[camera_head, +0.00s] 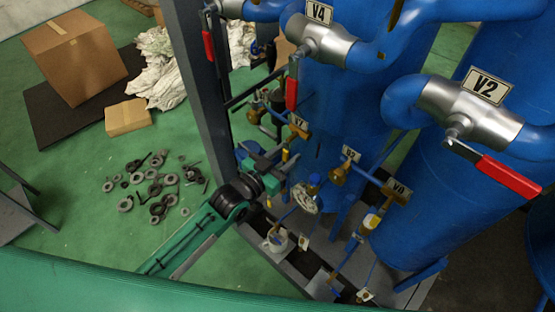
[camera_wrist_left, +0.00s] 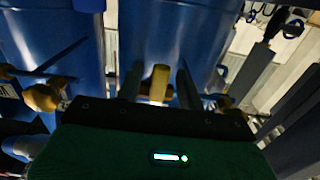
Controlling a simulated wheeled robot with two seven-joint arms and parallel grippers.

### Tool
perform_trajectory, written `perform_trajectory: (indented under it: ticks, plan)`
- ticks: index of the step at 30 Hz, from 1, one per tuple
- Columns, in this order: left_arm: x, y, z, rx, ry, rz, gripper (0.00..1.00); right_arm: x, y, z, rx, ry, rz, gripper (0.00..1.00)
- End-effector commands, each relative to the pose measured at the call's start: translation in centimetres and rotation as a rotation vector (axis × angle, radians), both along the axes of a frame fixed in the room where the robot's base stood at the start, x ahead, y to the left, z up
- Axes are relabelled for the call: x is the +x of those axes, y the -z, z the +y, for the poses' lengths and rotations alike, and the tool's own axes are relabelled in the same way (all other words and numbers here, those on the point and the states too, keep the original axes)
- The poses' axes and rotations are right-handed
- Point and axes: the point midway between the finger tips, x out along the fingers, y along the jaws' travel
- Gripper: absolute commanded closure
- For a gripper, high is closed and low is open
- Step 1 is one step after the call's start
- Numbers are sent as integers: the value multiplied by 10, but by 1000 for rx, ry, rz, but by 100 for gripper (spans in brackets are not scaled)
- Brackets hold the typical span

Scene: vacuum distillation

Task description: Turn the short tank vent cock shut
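A brass cock (camera_head: 300,131) tagged V7 sits on the blue pipework in front of the shorter blue tank, with a small yellow lever (camera_head: 285,155) hanging below it. I cannot tell for certain that it is the short tank vent cock. My left gripper (camera_head: 280,158) reaches in from the left at this lever. In the left wrist view a yellow lever (camera_wrist_left: 158,83) stands between the two dark fingers (camera_wrist_left: 158,90), with gaps on both sides, so the gripper looks open around it. My right gripper is not in view.
Valves V4 (camera_head: 322,41) and V2 (camera_head: 470,108) have red-handled levers. A grey post (camera_head: 196,90) stands left.

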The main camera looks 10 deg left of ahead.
Motion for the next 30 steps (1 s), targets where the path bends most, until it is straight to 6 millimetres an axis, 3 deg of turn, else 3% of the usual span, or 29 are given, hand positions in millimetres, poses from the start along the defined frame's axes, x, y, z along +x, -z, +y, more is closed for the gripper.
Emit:
perform_trajectory:
  ticks: [5, 18, 30]
  plan:
    - [-16, 4, 12, 1, 0, 1, 62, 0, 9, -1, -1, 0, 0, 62]
    - [-88, 4, 64, 3, 1, 2, 62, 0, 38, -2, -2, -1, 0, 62]
    - [-111, 1, 81, 1, -1, 0, 62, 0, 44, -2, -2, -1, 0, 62]
